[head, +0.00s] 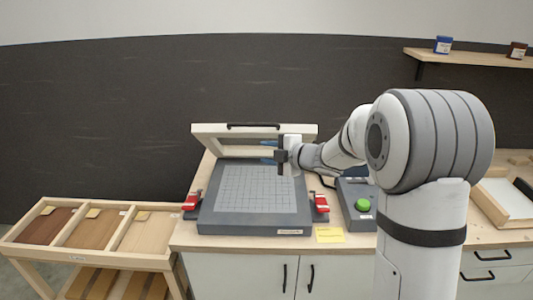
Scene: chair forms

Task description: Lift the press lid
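The press has a dark grey base (255,218) with a gridded bed (250,188) on the workbench. Its pale wooden-framed lid (205,138) stands raised and tilted over the back of the bed. A black handle (253,125) runs along the lid's upper edge. My gripper (268,151) is at the right part of the lid's opening, below the handle and apart from it. Its two blue-tipped fingers point left with a gap between them, and nothing shows held. The gripper's body hides part of the lid's right side.
Red clamps (192,200) and (321,203) flank the base. A grey control box with a green button (363,204) stands to the right, near my arm. A yellow note (330,235) lies at the bench front. A wooden rack (75,255) with sheets is at left.

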